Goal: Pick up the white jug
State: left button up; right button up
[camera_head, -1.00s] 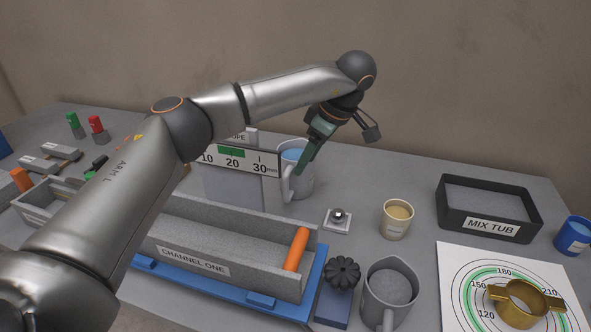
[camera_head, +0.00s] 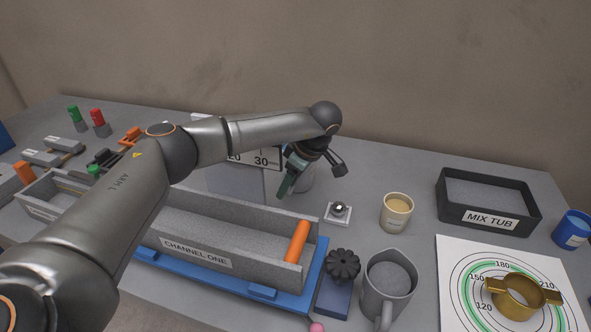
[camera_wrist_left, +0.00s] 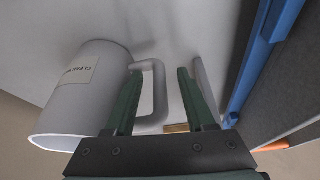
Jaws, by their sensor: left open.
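One finger overlaps the handle's opening; contact cannot be told. My right gripper is not in view.
The channel (camera_head: 196,252) on a blue base lies in front, and a gauge board (camera_head: 265,160) stands just left. A grey jug (camera_head: 385,290), a cream cup (camera_head: 396,213) and a black mix tub (camera_head: 490,225) stand right. A small pink ball (camera_head: 317,327) shows at the bottom edge.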

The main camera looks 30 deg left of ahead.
pick_arm(q)
jog(key=shift+c, duration=0.2)
grip_shut()
jog(key=shift+r, duration=0.1)
dwell(1.1)
